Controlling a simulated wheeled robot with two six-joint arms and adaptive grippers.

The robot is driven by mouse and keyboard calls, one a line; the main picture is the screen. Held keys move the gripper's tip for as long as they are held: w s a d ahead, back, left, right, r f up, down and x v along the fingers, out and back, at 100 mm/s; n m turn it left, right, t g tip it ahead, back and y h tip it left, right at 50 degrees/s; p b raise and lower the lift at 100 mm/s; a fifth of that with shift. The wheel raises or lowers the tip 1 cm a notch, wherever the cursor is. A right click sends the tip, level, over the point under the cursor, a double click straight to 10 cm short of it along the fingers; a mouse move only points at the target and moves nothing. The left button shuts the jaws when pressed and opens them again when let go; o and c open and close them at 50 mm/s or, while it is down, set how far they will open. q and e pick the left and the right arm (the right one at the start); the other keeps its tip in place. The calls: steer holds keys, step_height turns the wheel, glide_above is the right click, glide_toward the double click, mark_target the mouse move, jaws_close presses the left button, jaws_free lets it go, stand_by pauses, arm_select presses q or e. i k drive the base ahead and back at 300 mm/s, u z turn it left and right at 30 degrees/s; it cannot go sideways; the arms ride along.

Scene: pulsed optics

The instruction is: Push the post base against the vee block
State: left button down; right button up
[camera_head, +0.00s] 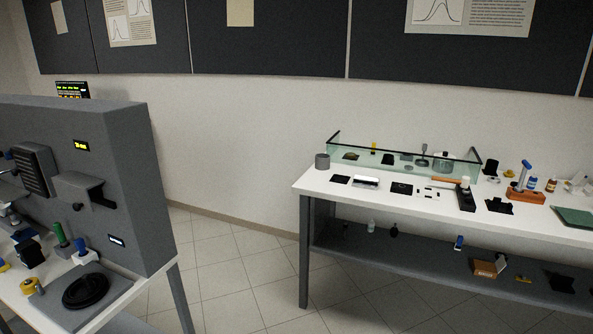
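Neither of my grippers is in view. I cannot tell for sure which things are the post base and the vee block, as the parts are small and far off. On the white table at right, a black notched piece (499,206) lies near the front edge. A dark block (466,201) stands to its left, apart from it. A flat black piece (401,188) and a smaller black piece (340,179) lie further left on the same table.
A glass-walled enclosure (400,165) stands along the table's back. An orange block (526,196) and green mat (575,217) lie at right. A grey cabinet (120,190) stands on the left bench. Tiled floor between is clear.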

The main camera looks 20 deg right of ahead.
mark_target(395, 187)
steer(key=z, duration=0.55)
steer(key=i, duration=1.55)
steer(key=z, duration=0.85)
